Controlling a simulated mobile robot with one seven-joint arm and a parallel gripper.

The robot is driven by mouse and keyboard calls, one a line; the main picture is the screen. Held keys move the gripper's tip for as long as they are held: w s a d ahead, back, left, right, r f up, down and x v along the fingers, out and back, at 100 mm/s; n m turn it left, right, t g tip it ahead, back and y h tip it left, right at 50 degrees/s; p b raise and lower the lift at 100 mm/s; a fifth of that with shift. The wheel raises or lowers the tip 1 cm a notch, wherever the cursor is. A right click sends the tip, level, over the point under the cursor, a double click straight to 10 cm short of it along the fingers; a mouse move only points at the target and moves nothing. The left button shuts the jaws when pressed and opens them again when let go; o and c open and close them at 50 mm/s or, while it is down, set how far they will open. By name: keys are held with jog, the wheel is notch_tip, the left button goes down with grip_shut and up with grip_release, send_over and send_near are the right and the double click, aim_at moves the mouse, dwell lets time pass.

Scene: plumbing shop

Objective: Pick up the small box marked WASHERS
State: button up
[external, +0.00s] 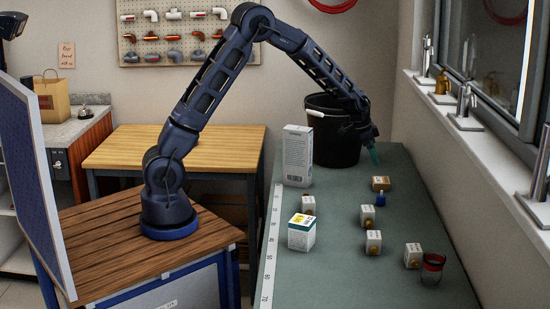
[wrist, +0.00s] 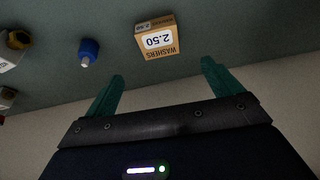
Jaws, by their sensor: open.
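The small tan box marked WASHERS (wrist: 158,41) shows in the wrist view with a white 2.50 label, at the top middle and ahead of the gap between my fingers. In the external view the small brown box (external: 381,183) sits on the grey-green bench, below and a little right of my gripper (external: 373,153). My gripper is open and empty above the bench, and its teal fingers (wrist: 163,87) are apart in the wrist view. The box is clear of the fingers.
A small blue item (external: 380,199) stands close by the box; it shows in the wrist view too (wrist: 89,49). A black bucket (external: 335,150) and a tall white box (external: 297,157) stand behind to the left. Several white boxes and a red-rimmed jar (external: 432,268) stand nearer. The wall is right.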

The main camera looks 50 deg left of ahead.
send_over(381, 180)
jog(key=s+a, duration=0.1)
jog(key=a, duration=0.1)
jog(key=f, duration=0.4)
jog(key=shift+s+d+f, duration=0.15)
jog(key=shift+d+f, duration=0.1)
jog(key=shift+f, duration=0.1)
jog(key=shift+x, duration=2.6)
jog(key=shift+s+a, duration=0.1)
jog(key=c, duration=1.1)
